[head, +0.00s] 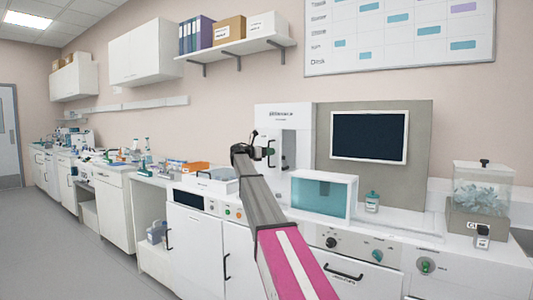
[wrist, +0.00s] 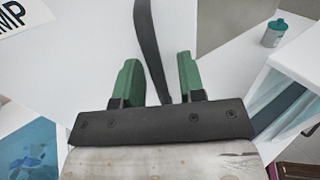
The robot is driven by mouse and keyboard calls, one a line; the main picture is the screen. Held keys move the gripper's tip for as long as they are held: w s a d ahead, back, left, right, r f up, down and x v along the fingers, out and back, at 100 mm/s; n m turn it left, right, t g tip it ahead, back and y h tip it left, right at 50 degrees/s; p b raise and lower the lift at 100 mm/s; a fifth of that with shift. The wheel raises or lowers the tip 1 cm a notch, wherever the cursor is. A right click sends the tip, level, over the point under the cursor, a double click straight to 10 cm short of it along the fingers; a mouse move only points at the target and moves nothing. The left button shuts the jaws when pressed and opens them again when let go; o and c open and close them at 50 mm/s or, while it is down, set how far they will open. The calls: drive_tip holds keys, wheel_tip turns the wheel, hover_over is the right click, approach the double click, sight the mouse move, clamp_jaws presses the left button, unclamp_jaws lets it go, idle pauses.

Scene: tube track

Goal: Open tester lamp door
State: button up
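The lamp door (wrist: 80,45) is a plain white panel in the wrist view, with part of a label ending in "MP" (wrist: 22,14) at its upper left. A black curved handle (wrist: 147,35) runs down from the top edge. My gripper (wrist: 158,78) has two green fingers, spread apart, one on each side of the handle. A gap shows between the handle and the right finger; I cannot tell whether the left finger touches it. The handle's lower end is hidden behind my gripper. In the head view my arm reaches the tall white unit (head: 277,118), and the fingers are not clear.
A white box with a teal window (head: 322,193) stands right of my arm, beside a small teal-capped bottle (head: 372,202). A dark screen (head: 369,136) stands behind. A clear-topped container (head: 482,188) is at right. Cluttered benches run off left; the floor (head: 70,262) there is clear.

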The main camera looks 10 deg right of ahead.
idle(0.3)
drive_tip(key=s+a+r+n+t+y, duration=0.1)
drive_tip(key=s+a+n+t+y, duration=0.1)
drive_tip(key=s+a+n+t, duration=0.35)
drive_tip(key=shift+m, duration=0.75)
drive_tip(key=x, duration=0.6)
drive_tip(key=w+x, duration=0.1)
drive_tip(key=x, duration=0.2)
drive_tip(key=shift+w+a, duration=0.15)
drive_tip(key=shift+a, duration=0.05)
clamp_jaws()
